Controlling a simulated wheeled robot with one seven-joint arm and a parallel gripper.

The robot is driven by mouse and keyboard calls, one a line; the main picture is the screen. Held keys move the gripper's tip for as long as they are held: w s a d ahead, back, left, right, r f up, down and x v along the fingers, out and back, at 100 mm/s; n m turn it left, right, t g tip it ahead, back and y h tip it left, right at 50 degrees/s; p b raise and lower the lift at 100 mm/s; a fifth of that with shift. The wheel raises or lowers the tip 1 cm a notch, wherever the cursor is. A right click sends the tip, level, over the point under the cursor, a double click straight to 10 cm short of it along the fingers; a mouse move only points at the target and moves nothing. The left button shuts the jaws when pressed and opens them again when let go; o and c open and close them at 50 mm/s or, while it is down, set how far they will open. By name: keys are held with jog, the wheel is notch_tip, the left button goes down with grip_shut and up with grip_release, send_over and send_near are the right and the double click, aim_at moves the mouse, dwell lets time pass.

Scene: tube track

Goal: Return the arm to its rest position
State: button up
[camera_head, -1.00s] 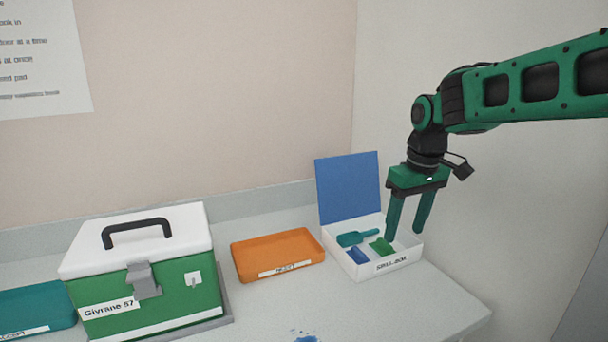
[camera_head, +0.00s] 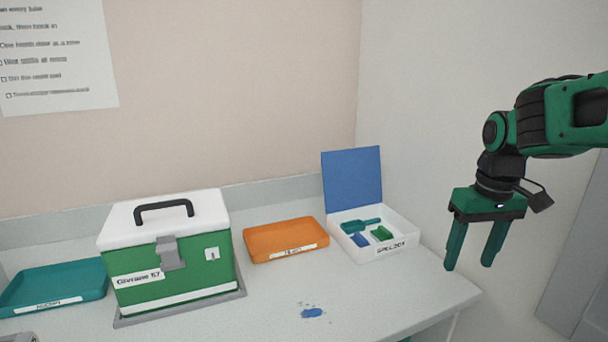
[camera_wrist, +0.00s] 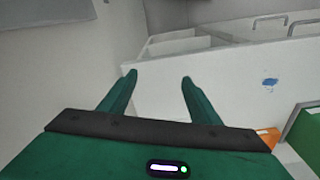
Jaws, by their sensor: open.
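My gripper (camera_head: 469,267) is open and empty. In the head view it hangs with its fingers down at the right, in the air beside the bench's right end and apart from the white box. In the wrist view my two green fingers (camera_wrist: 158,75) stand apart with nothing between them. My arm reaches in from the right edge of the head view.
A white spill box (camera_head: 403,251) with raised blue lid stands at the bench's back right, holding a scoop and small items. An orange tray (camera_head: 285,240), a green-and-white case (camera_head: 185,281) and a teal tray (camera_head: 62,283) stand leftward. A blue spill (camera_head: 312,313) lies in front.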

jog(key=s+d+f+m, duration=0.2)
jog(key=s, duration=0.5)
jog(key=s+d+f+m, duration=0.2)
jog(key=s+d, duration=0.1)
jog(key=s, duration=0.4)
jog(key=s+d+f+m, duration=0.2)
jog(key=s+f+m, duration=0.1)
jog(key=s, duration=0.5)
jog(key=shift+d+g, duration=0.35)
jog(key=shift+g, duration=0.05)
jog(key=shift+f, duration=0.1)
jog(key=shift+w+f, duration=0.25)
jog(key=shift+w, duration=0.35)
jog(key=shift+o, duration=0.5)
